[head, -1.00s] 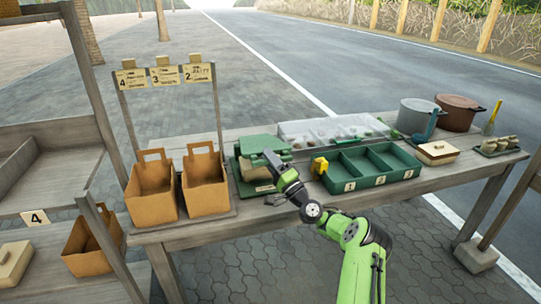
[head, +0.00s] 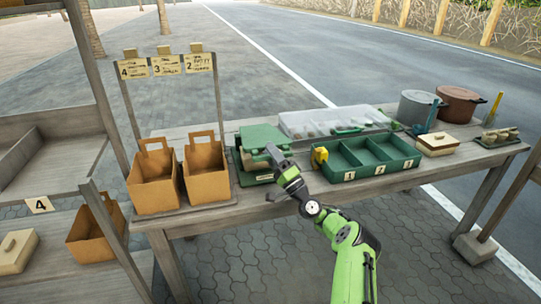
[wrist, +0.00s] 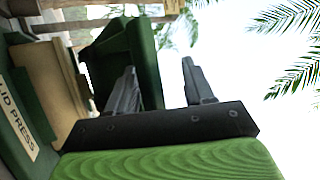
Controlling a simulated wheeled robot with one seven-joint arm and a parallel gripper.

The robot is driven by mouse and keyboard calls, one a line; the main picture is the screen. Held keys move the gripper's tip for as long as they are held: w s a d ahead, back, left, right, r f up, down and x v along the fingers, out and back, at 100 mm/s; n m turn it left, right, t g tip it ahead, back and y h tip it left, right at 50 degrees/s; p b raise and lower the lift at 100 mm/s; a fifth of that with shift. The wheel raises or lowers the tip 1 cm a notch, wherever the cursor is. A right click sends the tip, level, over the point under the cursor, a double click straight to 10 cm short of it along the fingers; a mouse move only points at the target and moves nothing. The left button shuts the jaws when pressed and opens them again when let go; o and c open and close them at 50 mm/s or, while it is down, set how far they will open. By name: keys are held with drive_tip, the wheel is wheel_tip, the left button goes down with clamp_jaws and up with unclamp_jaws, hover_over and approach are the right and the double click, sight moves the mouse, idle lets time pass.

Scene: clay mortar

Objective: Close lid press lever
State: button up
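The green lid press (head: 262,137) stands on the wooden table, just right of the paper bags. Its upper green part sits above a beige block, and I cannot make out a separate lever. In the wrist view a green upper part (wrist: 122,50) is raised beside the beige block (wrist: 50,75), and a "LID PRESS" label (wrist: 18,112) shows at the left. My gripper (head: 274,153) is at the press's right front side. In the wrist view my gripper (wrist: 160,75) has its two fingers apart with nothing between them. The left finger overlaps the green part; contact is unclear.
Two brown paper bags (head: 207,172) stand close left of the press. A green divided tray (head: 370,170) is close right, with a yellow item (head: 320,155) at its corner. A clear-lidded case (head: 330,120) lies behind. Pots (head: 460,105) stand at the far right.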

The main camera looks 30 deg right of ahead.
drive_tip(key=shift+s+f, duration=0.1)
drive_tip(key=shift+f, duration=0.1)
drive_tip(key=p+v, duration=0.2)
drive_tip(key=v, duration=1.3)
drive_tip(key=shift+s, duration=0.2)
